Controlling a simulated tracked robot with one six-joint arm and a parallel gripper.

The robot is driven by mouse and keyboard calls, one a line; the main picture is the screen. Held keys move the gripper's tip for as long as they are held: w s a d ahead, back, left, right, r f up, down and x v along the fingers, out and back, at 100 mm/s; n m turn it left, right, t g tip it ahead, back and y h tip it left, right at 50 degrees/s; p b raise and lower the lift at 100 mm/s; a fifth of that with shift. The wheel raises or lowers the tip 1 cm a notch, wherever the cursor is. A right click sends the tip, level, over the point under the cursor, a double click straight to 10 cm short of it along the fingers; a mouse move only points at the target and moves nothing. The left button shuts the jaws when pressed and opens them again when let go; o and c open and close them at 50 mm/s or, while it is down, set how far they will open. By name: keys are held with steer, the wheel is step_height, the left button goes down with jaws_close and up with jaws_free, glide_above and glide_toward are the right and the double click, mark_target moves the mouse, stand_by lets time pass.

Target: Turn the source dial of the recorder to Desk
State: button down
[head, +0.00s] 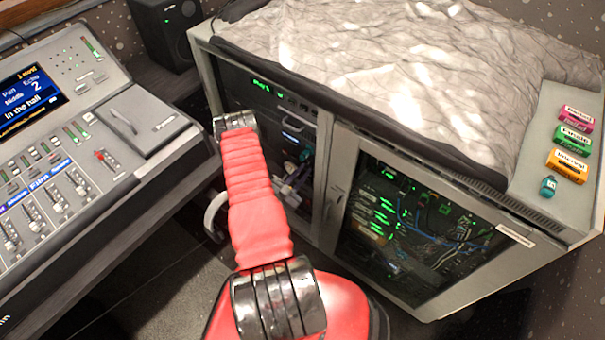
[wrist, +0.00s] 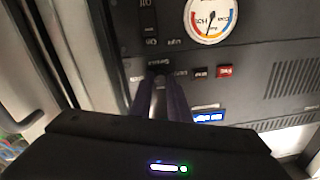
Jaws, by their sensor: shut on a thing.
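In the wrist view the recorder's dark front panel (wrist: 255,50) fills the upper part. The source dial (wrist: 158,70) is a small dark knob below a label that seems to read Source. The two dark fingers of my gripper (wrist: 160,88) reach up to it and are shut on it, covering most of it. Its pointer direction cannot be read, and the small lettering beside it is blurred. In the head view my red arm reaches toward the open left bay of the rack cabinet, where the recorder's front (head: 285,98) shows green lit text; the dial is not distinguishable there.
A round gauge (wrist: 210,18), a red button (wrist: 224,71) and a blue-lit display (wrist: 208,117) are near the dial. The glass cabinet door (head: 410,230) stands right of the bay. Colored labelled blocks (head: 574,143) lie on top.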

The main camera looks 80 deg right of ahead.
steer(key=shift+w+d+n, duration=0.1)
steer(key=shift+d+n, duration=0.05)
steer(key=shift+n, duration=1.35)
steer(key=n, duration=1)
steer(key=n+g, duration=0.1)
steer(key=n, duration=2)
steer(key=shift+w+f+n+g+y, duration=0.1)
steer(key=shift+w+n+g+y, duration=0.2)
steer(key=shift+n+y, duration=0.1)
steer(key=c, duration=1.9)
jaws_free()
steer(key=shift+c, duration=0.2)
steer(key=shift+o, duration=1.4)
steer(key=shift+s, duration=0.15)
